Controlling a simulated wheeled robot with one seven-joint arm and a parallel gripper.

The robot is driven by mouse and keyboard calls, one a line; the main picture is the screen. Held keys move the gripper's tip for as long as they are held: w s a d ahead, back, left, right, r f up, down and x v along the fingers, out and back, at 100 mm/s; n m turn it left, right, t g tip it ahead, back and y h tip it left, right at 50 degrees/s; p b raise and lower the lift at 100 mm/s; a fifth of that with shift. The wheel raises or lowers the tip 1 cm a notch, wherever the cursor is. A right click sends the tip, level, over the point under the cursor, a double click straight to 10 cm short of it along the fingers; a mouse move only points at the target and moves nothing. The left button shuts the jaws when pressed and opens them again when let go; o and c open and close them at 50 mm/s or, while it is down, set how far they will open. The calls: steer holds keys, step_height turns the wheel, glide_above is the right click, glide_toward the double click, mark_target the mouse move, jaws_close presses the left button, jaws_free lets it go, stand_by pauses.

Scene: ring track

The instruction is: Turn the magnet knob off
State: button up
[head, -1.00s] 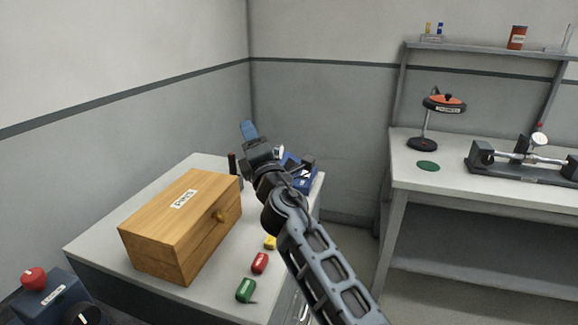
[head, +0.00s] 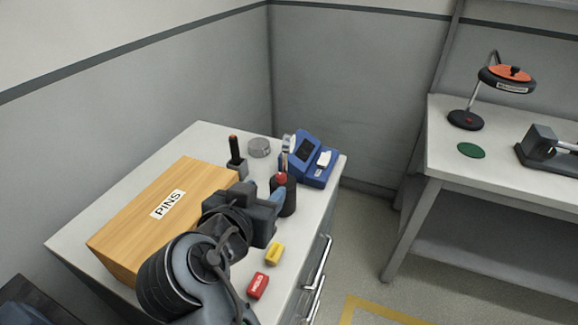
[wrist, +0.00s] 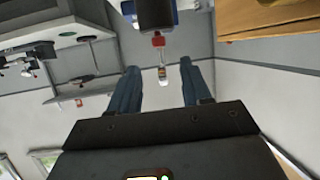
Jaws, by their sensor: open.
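A black upright post or holder (head: 288,202) stands near the right edge of the white cabinet top, with a small red knob-like part (head: 281,178) on it and a slim upright piece above. In the wrist view, which looks upside down, the black body (wrist: 155,14) and red part (wrist: 158,40) show ahead between the fingers. I cannot tell for sure whether this red part is the magnet knob. My gripper (head: 277,196) is beside the post, overlapping it in the head view. Its two blue fingers (wrist: 157,68) are apart with nothing held. Contact cannot be told.
A wooden box labelled PINS (head: 160,210) sits left of my gripper. A blue device (head: 316,158) stands behind the post, near a grey round tin (head: 259,147). Yellow (head: 275,253) and red (head: 257,285) blocks lie in front. A workbench (head: 540,190) stands to the right.

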mark_target(279, 178)
steer(key=shift+p+x, duration=0.75)
steer(key=shift+x, duration=3.05)
steer(key=shift+c, duration=0.3)
jaws_close()
